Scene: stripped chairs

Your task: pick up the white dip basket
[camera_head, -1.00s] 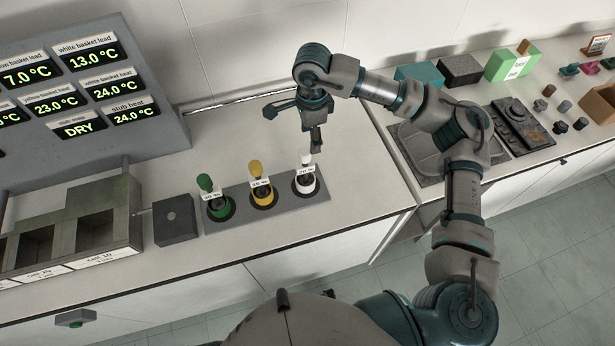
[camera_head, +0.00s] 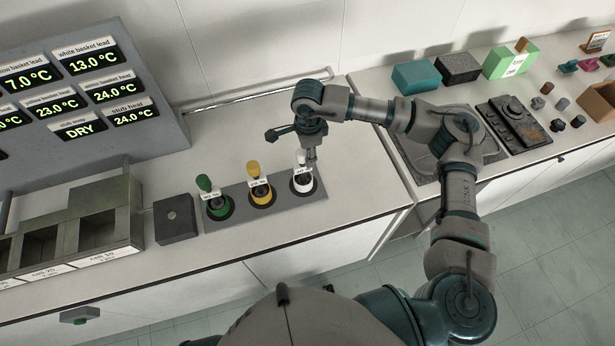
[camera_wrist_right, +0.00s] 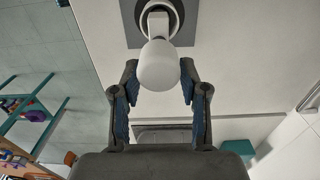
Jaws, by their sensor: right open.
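The white dip basket (camera_head: 302,183) stands upright at the right end of a grey strip (camera_head: 233,205), with a small label on it. Its top is partly hidden by my right gripper (camera_head: 306,160), which is directly over it in the head view. In the right wrist view the white basket (camera_wrist_right: 158,66) has its rounded knob between the two fingertips of my open right gripper (camera_wrist_right: 159,86). A small gap shows at the fingers, and I cannot tell whether either touches. My left gripper is not in view.
A yellow basket (camera_head: 260,184) and a green basket (camera_head: 214,200) stand on the same strip to the left. A dark box (camera_head: 175,219) is further left. A temperature panel (camera_head: 90,85) stands behind. The counter right of the strip is clear.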

